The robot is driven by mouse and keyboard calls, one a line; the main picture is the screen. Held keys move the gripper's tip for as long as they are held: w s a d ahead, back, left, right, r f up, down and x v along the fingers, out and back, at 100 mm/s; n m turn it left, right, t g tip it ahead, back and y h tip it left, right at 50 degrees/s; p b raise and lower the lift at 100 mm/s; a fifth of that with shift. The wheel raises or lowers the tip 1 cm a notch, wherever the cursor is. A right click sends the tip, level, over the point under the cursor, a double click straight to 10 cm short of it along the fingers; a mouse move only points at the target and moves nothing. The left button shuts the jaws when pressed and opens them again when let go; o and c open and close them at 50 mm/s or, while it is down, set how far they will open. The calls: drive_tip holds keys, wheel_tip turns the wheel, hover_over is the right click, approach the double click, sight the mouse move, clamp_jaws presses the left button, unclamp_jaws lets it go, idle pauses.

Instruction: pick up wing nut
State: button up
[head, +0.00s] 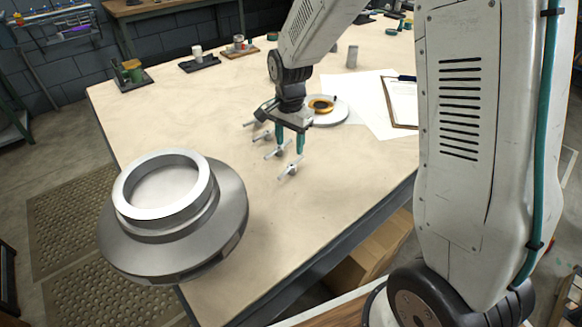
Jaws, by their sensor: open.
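Several silvery wing nuts lie in a slanting row on the pale tabletop in the head view. The nearest wing nut (290,168) lies just below and in front of my gripper's fingers. A second wing nut (276,152) lies below and left of them, and a third wing nut (263,136) lies further back. Another, farthest back and left, is partly behind the gripper body. My gripper (289,148) points down with its two teal fingers apart and nothing between them. I cannot tell its exact height above the table.
A large grey metal casing (225,190) stands at the table's left front. Paper and a clipboard (402,103) lie at the right. Small items stand along the back edge. The tabletop (330,185) before the gripper is clear.

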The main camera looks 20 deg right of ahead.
sight(291, 169)
drive_tip(key=f, duration=0.7)
drive_tip(key=shift+s+d+f, duration=0.1)
drive_tip(key=shift+s+f, duration=0.25)
drive_tip(key=shift+s, duration=0.05)
clamp_jaws()
